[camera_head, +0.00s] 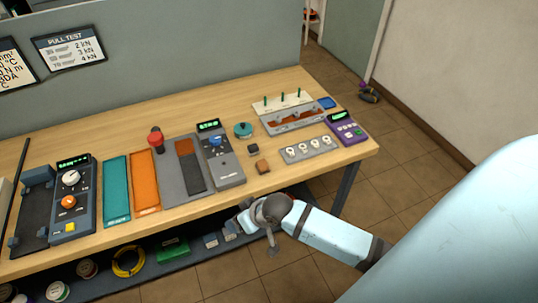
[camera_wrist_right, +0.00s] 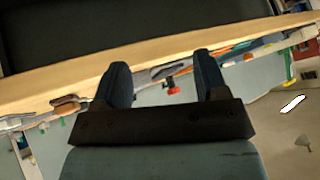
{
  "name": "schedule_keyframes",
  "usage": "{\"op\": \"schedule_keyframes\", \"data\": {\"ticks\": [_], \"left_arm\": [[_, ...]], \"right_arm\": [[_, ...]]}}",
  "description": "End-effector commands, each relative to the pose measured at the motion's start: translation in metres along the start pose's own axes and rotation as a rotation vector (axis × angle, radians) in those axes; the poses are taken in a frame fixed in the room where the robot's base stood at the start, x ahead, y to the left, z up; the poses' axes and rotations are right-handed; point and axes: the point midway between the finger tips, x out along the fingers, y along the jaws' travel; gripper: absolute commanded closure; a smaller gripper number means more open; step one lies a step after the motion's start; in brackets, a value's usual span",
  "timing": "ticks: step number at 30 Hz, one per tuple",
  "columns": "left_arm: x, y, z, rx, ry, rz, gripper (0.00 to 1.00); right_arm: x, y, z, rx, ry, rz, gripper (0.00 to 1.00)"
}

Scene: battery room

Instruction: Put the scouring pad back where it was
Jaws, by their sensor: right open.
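A small brown block (camera_head: 263,167) with a lighter top lies near the table's front edge, and a small black block (camera_head: 252,150) lies just behind it. A round teal piece (camera_head: 243,130) sits farther back. I cannot tell for certain which of these, if any, is the scouring pad. My right gripper (camera_wrist_right: 163,80) is open and empty, its two dark fingers apart in the right wrist view. In the head view my right arm reaches in from the right, its hand at the table's front edge, left of and nearer than the brown block. My left gripper is out of view.
The table (camera_head: 213,101) carries a teal mat (camera_head: 116,190), an orange mat (camera_head: 145,181), meters, a pegged rack (camera_head: 290,112) and a purple device (camera_head: 346,128). A lower shelf holds a green box (camera_head: 172,249) and a yellow coil (camera_head: 128,261). The back strip of tabletop is clear.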

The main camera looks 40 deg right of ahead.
Motion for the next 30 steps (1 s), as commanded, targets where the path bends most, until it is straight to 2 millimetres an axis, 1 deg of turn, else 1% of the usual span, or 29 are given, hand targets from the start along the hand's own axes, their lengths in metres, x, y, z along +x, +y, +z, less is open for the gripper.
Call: {"op": "schedule_keyframes", "data": {"ticks": [1, 3, 6, 9, 12, 15, 23, 27, 30], "left_arm": [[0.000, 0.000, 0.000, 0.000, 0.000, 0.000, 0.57], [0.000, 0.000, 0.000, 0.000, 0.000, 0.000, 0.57], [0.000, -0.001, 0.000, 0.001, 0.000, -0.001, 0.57], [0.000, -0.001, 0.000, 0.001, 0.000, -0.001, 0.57], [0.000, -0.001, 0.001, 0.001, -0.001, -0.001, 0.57], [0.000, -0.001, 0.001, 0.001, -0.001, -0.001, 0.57], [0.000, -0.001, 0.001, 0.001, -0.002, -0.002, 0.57], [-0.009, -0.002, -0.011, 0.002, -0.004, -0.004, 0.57], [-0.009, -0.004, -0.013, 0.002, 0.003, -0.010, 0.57]], "right_arm": [[-0.003, -0.009, 0.028, -0.010, 0.044, -0.002, 0.33], [-0.010, -0.015, 0.054, -0.045, 0.115, 0.015, 0.33], [-0.024, -0.022, 0.086, -0.096, 0.198, 0.049, 0.33], [-0.037, -0.025, 0.108, -0.141, 0.256, 0.084, 0.33], [-0.046, -0.028, 0.121, -0.175, 0.288, 0.109, 0.33], [-0.051, -0.028, 0.126, -0.189, 0.303, 0.120, 0.33], [-0.051, -0.028, 0.125, -0.192, 0.306, 0.121, 0.33], [-0.064, -0.030, 0.116, -0.190, 0.306, 0.125, 0.33], [-0.064, -0.029, 0.117, -0.190, 0.307, 0.127, 0.33]]}}
